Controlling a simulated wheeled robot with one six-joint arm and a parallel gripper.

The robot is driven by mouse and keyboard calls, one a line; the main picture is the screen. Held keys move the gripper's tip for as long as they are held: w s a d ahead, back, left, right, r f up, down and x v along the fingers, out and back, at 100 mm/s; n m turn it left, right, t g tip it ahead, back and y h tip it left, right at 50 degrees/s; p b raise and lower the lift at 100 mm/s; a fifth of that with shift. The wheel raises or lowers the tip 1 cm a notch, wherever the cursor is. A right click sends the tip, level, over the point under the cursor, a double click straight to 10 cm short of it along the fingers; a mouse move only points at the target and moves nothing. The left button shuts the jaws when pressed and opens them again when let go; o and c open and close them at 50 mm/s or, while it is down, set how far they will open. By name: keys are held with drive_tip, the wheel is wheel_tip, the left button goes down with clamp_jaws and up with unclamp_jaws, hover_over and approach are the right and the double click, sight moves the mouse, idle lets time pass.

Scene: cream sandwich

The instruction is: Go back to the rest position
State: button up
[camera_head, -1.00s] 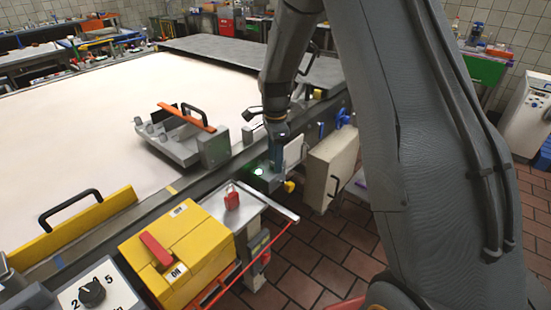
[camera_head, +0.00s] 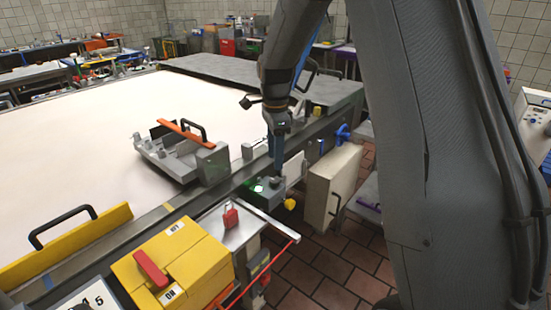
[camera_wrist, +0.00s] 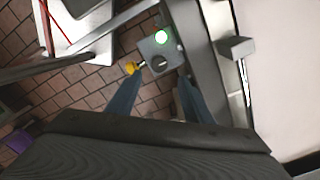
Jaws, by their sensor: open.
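My gripper (camera_head: 278,170) is open, pointing down beside the near edge of the large pale table. In the wrist view its two blue-grey fingers (camera_wrist: 155,95) stand apart with nothing between their tips.
The pale table (camera_head: 90,130) carries a grey fixture with an orange bar (camera_head: 185,135) and a yellow handled guard (camera_head: 70,245). A yellow box with a red switch (camera_head: 170,270) stands in front. A cream cabinet door (camera_head: 333,185) juts out right of my gripper. Tiled floor (camera_head: 340,260) lies below.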

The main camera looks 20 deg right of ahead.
drive_tip(key=shift+s, duration=0.1)
drive_tip(key=s+f+n+t, duration=0.1)
drive_tip(key=s+n, duration=1.6)
drive_tip(key=s, duration=0.8)
drive_tip(key=shift+s+d+f+n, duration=0.2)
drive_tip(key=shift+s+d+n, duration=0.15)
drive_tip(key=shift+d+n, duration=0.05)
